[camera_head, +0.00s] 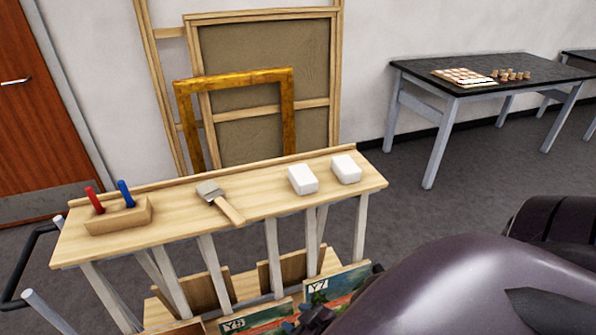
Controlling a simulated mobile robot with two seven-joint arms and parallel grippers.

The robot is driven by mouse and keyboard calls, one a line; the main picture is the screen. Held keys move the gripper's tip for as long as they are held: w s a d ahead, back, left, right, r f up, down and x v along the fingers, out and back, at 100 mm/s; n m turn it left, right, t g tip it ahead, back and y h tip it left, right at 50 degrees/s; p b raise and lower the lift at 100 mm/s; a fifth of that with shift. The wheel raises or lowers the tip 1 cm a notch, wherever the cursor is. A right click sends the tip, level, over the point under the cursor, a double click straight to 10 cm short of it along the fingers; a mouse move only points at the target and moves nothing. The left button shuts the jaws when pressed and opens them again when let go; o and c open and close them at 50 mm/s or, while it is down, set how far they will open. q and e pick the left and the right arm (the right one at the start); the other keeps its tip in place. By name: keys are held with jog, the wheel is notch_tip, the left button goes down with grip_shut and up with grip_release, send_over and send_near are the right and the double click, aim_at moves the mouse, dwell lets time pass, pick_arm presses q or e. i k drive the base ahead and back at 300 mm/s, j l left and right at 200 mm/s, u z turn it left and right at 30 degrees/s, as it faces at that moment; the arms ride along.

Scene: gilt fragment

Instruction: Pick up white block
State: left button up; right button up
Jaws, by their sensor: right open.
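Two white blocks lie side by side on the right part of the light wooden shelf top (262,198). The left white block (302,179) and the right white block (346,169) are a small gap apart. My right arm fills the lower right of the view. My right gripper (312,321) shows only in part at the bottom edge, dark, open, below and in front of the shelf top. It is well apart from both blocks. My left gripper is not in view.
A flat brush (219,199) lies left of the blocks. A wooden holder (118,216) with red and blue handles sits at the left end. Painted panels (336,287) stand in the rack below. Frames (265,85) lean on the wall behind. A dark table (480,75) stands back right.

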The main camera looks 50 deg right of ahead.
aim_at(304, 181)
jog(key=z, duration=1.45)
